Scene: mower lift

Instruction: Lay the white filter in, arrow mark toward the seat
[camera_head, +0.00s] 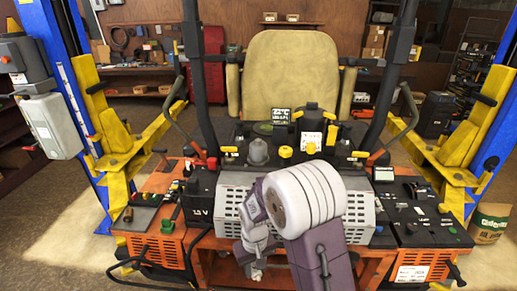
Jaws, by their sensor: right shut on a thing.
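My right arm comes up from the bottom centre and bends at a large white joint. My right gripper (254,240) is beyond that joint, in front of the grey slotted panel (353,208) of the mower. Its fingertips are mostly hidden. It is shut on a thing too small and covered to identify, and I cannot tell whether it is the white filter. No arrow mark can be read. The tan seat (291,72) stands upright behind the engine deck. My left gripper is not in view.
The engine deck carries a grey dome (258,152), yellow caps and a white labelled block (311,141). Black side consoles (428,212) lie on orange bodywork. Two dark upright bars flank the seat. Yellow and blue lift posts (475,140) stand at both sides.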

